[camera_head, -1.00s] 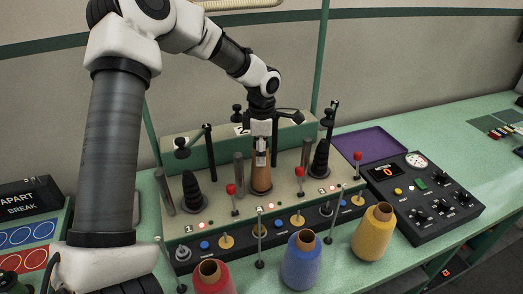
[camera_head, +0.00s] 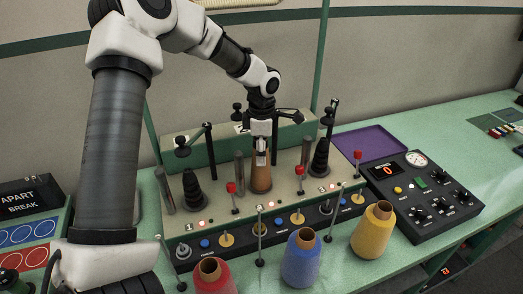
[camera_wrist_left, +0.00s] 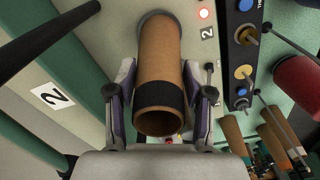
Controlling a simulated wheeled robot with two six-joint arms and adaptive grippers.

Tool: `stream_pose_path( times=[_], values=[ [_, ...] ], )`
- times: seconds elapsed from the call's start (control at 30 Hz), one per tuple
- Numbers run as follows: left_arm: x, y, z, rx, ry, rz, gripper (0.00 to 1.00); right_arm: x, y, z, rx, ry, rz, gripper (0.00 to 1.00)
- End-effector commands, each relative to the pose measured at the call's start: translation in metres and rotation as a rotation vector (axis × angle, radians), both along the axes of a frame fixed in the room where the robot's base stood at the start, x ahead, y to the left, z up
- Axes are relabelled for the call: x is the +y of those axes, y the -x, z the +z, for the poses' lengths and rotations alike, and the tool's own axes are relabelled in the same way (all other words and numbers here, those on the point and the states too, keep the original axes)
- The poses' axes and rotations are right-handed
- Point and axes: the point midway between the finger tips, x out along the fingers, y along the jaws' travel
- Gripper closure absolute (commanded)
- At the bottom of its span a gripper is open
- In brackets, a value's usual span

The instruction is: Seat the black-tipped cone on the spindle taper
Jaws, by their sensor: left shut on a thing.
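The black-tipped cone (camera_head: 261,180) is a bare brown cardboard tube standing upright at the middle station of the machine. In the left wrist view the cone (camera_wrist_left: 160,55) shows a black band around its open near end, and its far end meets the machine's deck by the label 2. My left gripper (camera_head: 261,150) comes down from above and is shut on the cone's upper part, with a finger on each side. The middle spindle taper is hidden by the cone, so I cannot tell how deep it sits. My right gripper is not in view.
Black stepped tapers stand at the left (camera_head: 192,190) and right (camera_head: 320,160) stations. Thin red-knobbed levers (camera_head: 231,189) and posts stand close by. Red (camera_head: 214,279), blue (camera_head: 301,262) and yellow (camera_head: 372,235) yarn cones stand in front. A control box (camera_head: 425,197) is at right.

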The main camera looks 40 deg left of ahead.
Motion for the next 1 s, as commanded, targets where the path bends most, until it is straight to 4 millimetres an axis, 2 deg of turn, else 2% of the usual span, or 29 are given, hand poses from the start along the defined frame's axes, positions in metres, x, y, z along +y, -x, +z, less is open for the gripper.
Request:
stream_pose_path(
  times=[0.47,0.5,0.57,0.87,1.0],
  values=[
    [0.000,0.001,-0.003,0.004,0.002,0.000,0.78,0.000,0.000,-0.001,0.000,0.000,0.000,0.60],
    [-0.001,0.001,-0.003,0.004,0.002,0.000,0.38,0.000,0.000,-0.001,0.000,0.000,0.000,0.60],
    [0.000,0.001,-0.003,0.003,0.003,0.000,0.19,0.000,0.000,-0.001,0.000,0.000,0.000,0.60],
    [0.000,0.000,-0.002,0.001,0.001,0.000,0.19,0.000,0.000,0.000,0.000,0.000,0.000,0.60],
    [0.000,-0.001,0.011,-0.003,0.000,0.001,0.19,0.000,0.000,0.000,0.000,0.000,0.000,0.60]
  ],
)
